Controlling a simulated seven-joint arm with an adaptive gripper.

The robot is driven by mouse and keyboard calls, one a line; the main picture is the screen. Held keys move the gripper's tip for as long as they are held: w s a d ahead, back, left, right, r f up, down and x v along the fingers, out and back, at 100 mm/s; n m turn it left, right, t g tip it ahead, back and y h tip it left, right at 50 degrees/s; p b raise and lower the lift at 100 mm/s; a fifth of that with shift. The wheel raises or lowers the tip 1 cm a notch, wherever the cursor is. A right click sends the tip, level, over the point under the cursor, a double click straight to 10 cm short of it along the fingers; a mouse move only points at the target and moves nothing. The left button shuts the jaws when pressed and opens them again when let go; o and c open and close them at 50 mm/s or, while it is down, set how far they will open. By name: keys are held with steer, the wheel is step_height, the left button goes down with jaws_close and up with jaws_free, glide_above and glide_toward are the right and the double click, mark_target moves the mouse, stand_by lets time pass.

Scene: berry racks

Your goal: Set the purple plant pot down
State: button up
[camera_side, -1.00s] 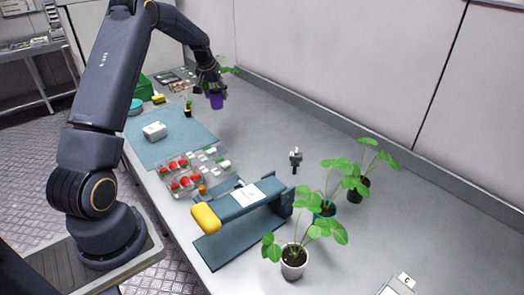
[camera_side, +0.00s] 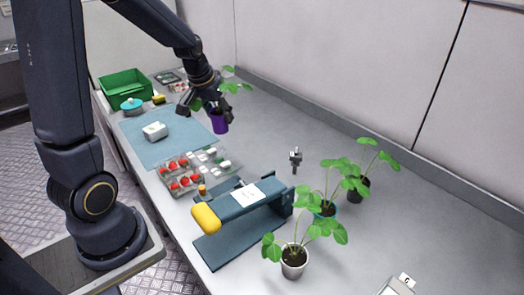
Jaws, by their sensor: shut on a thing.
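The purple plant pot (camera_side: 219,123) with a green leafy plant is in the upper middle of the side view. My gripper (camera_side: 208,110) is shut on it, with the leaves showing around and behind the fingers. The pot is upright or nearly so. It appears to hang over the grey table (camera_side: 262,135), just right of the blue mat; I cannot tell the exact gap beneath it.
A blue mat (camera_side: 160,148) bears a white box (camera_side: 154,131). Nearer are a clear berry tray (camera_side: 172,190), a teal rack (camera_side: 245,235) with a yellow roller (camera_side: 205,217), a small black device (camera_side: 295,158) and three potted plants (camera_side: 293,262). A green crate (camera_side: 125,85) stands far left.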

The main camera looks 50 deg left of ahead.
steer(key=shift+w+d+r+m, duration=0.2)
steer(key=shift+w+d+m, duration=0.1)
steer(key=shift+w+d, duration=0.5)
steer(key=w+a+f, duration=0.1)
steer(key=w+f, duration=0.2)
steer(key=w, duration=0.1)
steer(key=w+a+f, duration=0.1)
steer(key=w+f, duration=0.2)
steer(key=w, duration=0.1)
steer(key=w+a+f, duration=0.2)
steer(key=w+f, duration=0.1)
steer(key=w, duration=0.1)
steer(key=shift+w+a+f+t, duration=0.1)
steer(key=shift+f+t, duration=0.05)
steer(key=shift+f, duration=0.75)
steer(key=shift+w+f+t, duration=0.1)
steer(key=shift+f+t, duration=0.05)
steer(key=shift+f, duration=0.7)
steer(key=shift+f, duration=0.1)
steer(key=o, duration=1.2)
steer(key=shift+f, duration=0.1)
